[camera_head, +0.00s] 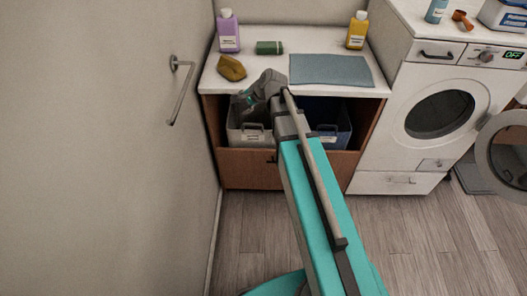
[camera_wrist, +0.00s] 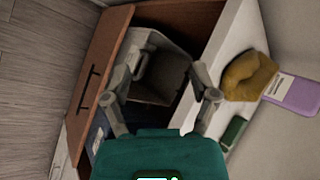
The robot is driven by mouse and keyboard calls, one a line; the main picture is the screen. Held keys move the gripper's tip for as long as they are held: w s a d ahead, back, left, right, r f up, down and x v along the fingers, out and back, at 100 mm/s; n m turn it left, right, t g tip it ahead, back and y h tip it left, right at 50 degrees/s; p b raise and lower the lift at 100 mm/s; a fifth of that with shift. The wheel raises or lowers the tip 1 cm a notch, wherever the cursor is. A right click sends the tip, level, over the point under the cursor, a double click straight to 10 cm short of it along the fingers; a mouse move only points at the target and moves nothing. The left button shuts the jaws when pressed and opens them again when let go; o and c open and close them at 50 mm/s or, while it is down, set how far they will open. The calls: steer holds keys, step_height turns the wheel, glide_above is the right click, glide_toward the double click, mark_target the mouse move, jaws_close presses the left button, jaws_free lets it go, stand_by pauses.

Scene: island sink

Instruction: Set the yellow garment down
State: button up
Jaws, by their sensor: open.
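The yellow garment (camera_head: 231,67) lies crumpled on the white counter (camera_head: 270,76), near its left end. It also shows in the wrist view (camera_wrist: 249,76), to the right of my fingers and apart from them. My gripper (camera_head: 243,101) is at the counter's front edge, over the light grey bin (camera_head: 243,134). In the wrist view my gripper (camera_wrist: 168,68) has its two fingers spread, with nothing between them. The light grey bin (camera_wrist: 172,47) lies beyond the fingertips there, and the part of its inside that I see looks empty.
A blue bin (camera_head: 333,136) stands right of the grey one in the wooden drawer (camera_head: 240,168). On the counter are a purple bottle (camera_head: 229,36), a green folded cloth (camera_head: 269,47), a grey-blue mat (camera_head: 330,69) and a yellow bottle (camera_head: 357,31). A washing machine (camera_head: 395,150) stands at right, door open.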

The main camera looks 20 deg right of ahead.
steer(key=s+d+f+n+g+h, duration=0.1)
steer(key=s+f+n+g+h, duration=0.1)
steer(key=s+n, duration=0.4)
steer(key=s+f+n+g+h, duration=0.2)
steer(key=s+n, duration=0.5)
steer(key=s, duration=0.7)
steer(key=shift+s+d+f+n+g+h, duration=0.2)
steer(key=shift+d+f+n+g+h, duration=0.15)
steer(key=shift+g+h, duration=0.5)
step_height(320, 180, up, 3)
steer(key=p, duration=0.2)
steer(key=shift+f+p, duration=0.15)
steer(key=shift+p, duration=0.15)
steer(key=shift+c, duration=1.3)
steer(key=shift+d, duration=0.1)
